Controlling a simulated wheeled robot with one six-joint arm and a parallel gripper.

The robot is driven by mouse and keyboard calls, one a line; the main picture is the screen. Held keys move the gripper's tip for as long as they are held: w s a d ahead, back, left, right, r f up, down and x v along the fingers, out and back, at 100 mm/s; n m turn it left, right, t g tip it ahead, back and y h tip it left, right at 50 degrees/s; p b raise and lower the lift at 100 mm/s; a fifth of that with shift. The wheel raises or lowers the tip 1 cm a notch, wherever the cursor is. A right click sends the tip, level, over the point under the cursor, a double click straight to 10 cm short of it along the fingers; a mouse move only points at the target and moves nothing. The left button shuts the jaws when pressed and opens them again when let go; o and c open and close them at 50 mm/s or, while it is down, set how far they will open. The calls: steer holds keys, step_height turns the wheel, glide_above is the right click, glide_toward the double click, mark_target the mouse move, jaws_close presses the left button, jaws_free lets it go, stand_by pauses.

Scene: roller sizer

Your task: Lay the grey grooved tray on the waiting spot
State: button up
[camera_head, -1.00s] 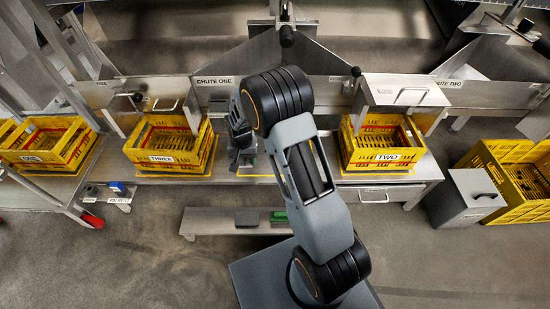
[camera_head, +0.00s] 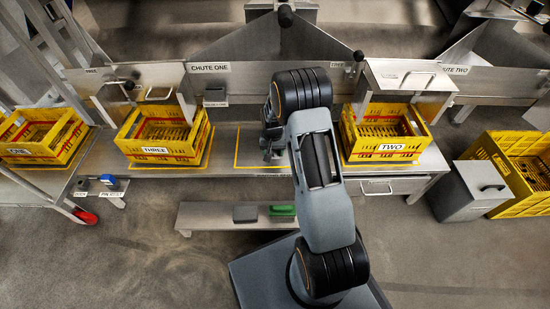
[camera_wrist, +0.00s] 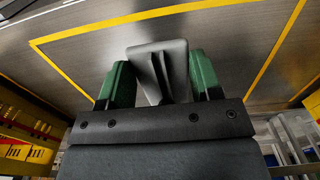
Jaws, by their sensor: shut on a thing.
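My gripper (camera_head: 271,152) is over the middle bench, between crate THREE and crate TWO. In the wrist view my gripper (camera_wrist: 160,72) has its green fingers shut on a grey piece (camera_wrist: 158,62) with a ridged, flat face. This piece looks like part of the grey grooved tray, but most of it is hidden. A yellow outlined spot (camera_head: 237,150) on the metal bench lies beneath and left of the gripper. Its outline (camera_wrist: 150,17) also shows in the wrist view, with bare metal inside. I cannot tell whether the held piece touches the bench.
Yellow crate THREE (camera_head: 129,153) stands left and yellow crate TWO (camera_head: 424,149) right of the spot. A chute wall (camera_head: 240,85) rises behind. A low shelf (camera_head: 205,222) in front holds a grey block (camera_head: 245,214) and a green block (camera_head: 282,210).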

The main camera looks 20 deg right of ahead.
steer(key=shift+d+f+b, duration=0.25)
steer(key=shift+f+b, duration=0.1)
steer(key=shift+f, duration=0.7)
steer(key=shift+d+f+b, duration=0.25)
steer(key=shift+f+b, duration=0.1)
steer(key=shift+f, duration=0.8)
steer(key=o, duration=1)
step_height(320, 180, up, 12)
steer(key=p, duration=0.4)
steer(key=s+a+r+n+t, duration=0.1)
steer(key=s+a+r+n, duration=0.15)
steer(key=s+r, duration=0.55)
steer(key=s+a+r+n+t, duration=0.1)
steer(key=s+a+r, duration=0.35)
steer(key=r, duration=0.45)
steer(key=shift+n+t, duration=0.3)
steer(key=shift+n, duration=0.25)
steer(key=s, duration=0.3)
steer(key=s+a+r, duration=0.1)
steer(key=s, duration=0.2)
steer(key=s+a+r, duration=0.1)
steer(key=s, duration=0.2)
steer(key=shift+s+r, duration=0.1)
steer(key=shift+s, duration=0.05)
